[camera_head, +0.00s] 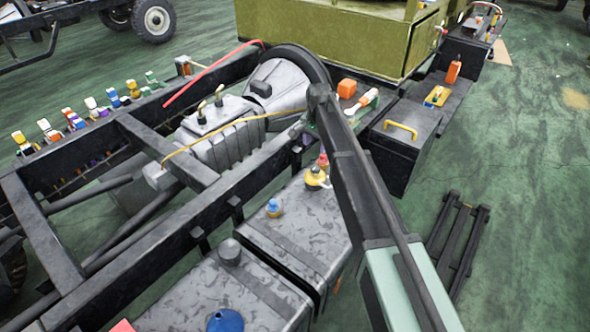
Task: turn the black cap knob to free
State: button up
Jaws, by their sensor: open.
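A dark grey-black round cap (230,252) stands upright on top of the near grey tank (190,285). It is the only cap here that looks black; its turned position cannot be read from this view. My arm rises from the bottom right and bends at a dark joint near the top centre, well to the right of and beyond the cap. My gripper cannot be made out; the arm itself seems to hide it. Nothing of mine touches the cap.
A blue cap (225,320) is at the near tank's front edge. A second tank (295,235) bears a blue knob (273,206) and a yellow one (315,178). The black chassis rail (130,262) runs along the left.

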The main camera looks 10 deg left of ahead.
aim_at(316, 167)
jog(key=f+m+b, duration=0.1)
jog(key=f+b, duration=0.4)
jog(key=f+m+b, duration=0.1)
jog(key=f+b, duration=0.4)
jog(key=b, duration=0.1)
jog(key=shift+d+f+m, duration=0.2)
jog(key=shift+f+m, duration=0.05)
jog(key=shift+m, duration=0.05)
jog(key=shift+r, duration=0.15)
jog(key=c, duration=0.9)
